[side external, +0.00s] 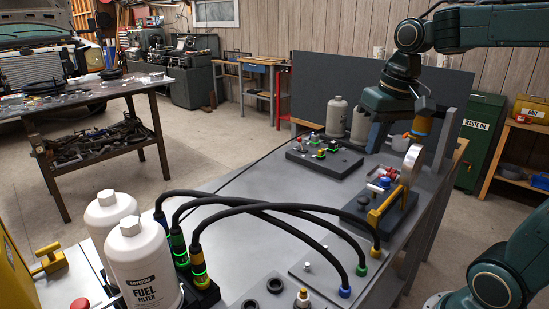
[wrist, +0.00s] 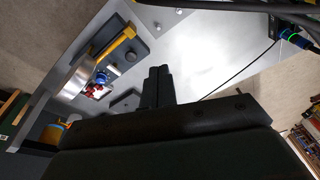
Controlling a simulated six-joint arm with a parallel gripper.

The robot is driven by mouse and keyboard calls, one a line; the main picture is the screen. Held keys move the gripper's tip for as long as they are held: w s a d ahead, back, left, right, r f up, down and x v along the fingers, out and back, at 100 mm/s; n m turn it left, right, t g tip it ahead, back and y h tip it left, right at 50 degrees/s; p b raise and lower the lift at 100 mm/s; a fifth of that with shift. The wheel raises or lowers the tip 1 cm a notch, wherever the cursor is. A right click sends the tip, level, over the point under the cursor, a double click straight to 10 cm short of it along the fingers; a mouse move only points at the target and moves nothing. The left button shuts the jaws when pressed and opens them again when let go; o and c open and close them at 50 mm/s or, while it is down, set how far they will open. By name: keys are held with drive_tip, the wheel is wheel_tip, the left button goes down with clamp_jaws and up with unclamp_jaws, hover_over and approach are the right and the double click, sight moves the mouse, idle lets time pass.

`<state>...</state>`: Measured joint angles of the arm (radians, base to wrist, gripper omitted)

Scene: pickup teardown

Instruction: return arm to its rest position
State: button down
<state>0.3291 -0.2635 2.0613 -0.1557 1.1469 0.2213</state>
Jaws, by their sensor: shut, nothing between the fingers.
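My gripper (wrist: 158,72) is shut and empty; its two dark fingers lie together in the wrist view. In the side external view my arm reaches in from the upper right, with the gripper pointing down above the far right part of the grey metal bench (side external: 240,190). Its fingertips are hard to make out there. A dark block with a yellow bar (side external: 388,207) and red and blue parts (side external: 380,184) stands on the bench nearby; the yellow bar (wrist: 115,42) also shows in the wrist view, left of the fingers. The gripper appears apart from these things.
Three black cables (side external: 270,207) arch over the bench from green-lit connectors to blue, green and yellow ends. White fuel filters (side external: 143,265) stand at the near left. A dark block with coloured knobs (side external: 325,158) and grey canisters (side external: 337,117) stand at the back, before a dark panel (side external: 310,85).

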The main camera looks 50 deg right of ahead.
drive_tip(key=s+a+f+n+t, duration=0.3)
drive_tip(key=s+a+f+n, duration=0.1)
drive_tip(key=s+a, duration=0.3)
drive_tip(key=shift+s+n, duration=0.3)
drive_tip(key=shift+s, duration=0.95)
